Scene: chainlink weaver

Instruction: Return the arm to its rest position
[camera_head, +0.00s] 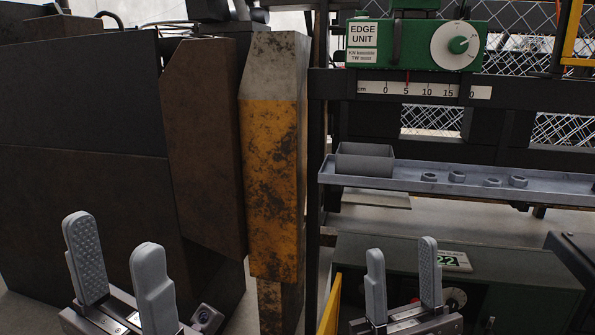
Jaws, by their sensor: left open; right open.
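My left gripper (120,280) is at the lower left with its two grey padded fingers pointing up and spread apart. Nothing is between its fingers. My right gripper (403,285) is at the lower middle right, also with fingers up, apart and empty. It shows in front of a dark green cabinet. The arms behind both grippers are mostly below the picture's edge.
A grey tray (480,196) holds several nuts and a small grey box (364,160). Above it is a green edge unit (418,45) with a dial, over a scale bar. A worn yellow post (273,190) and dark machine panels (80,180) stand at left.

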